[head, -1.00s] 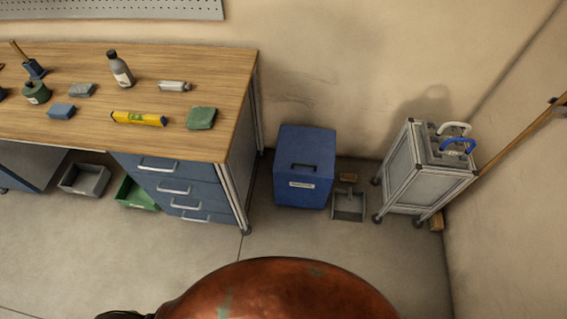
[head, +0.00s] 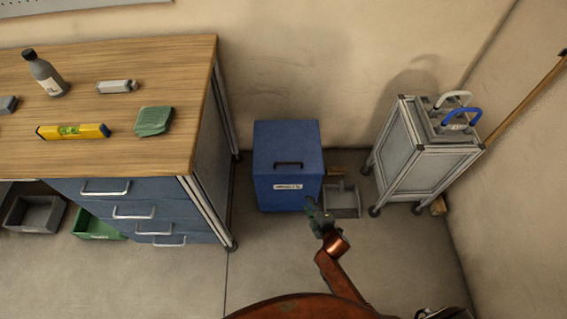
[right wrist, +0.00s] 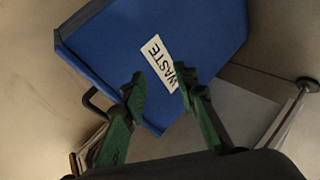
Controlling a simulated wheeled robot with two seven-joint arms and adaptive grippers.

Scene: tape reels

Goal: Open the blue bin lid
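The blue bin (head: 288,165) stands on the floor between the workbench and the cart. Its lid (head: 287,140) is closed, with a dark handle (head: 288,164) near the front edge. A white label reading WASTE (right wrist: 160,62) shows in the right wrist view. My right gripper (head: 314,207) is in front of the bin's lower right corner in the head view. In the right wrist view its green fingers (right wrist: 160,88) are apart with nothing between them, and the bin's handle (right wrist: 96,104) is left of them. My left gripper is not in view.
A workbench (head: 110,150) with blue drawers stands to the left. A grey cart (head: 420,150) stands farther right near the wall. The floor in front of the bin is mostly clear.

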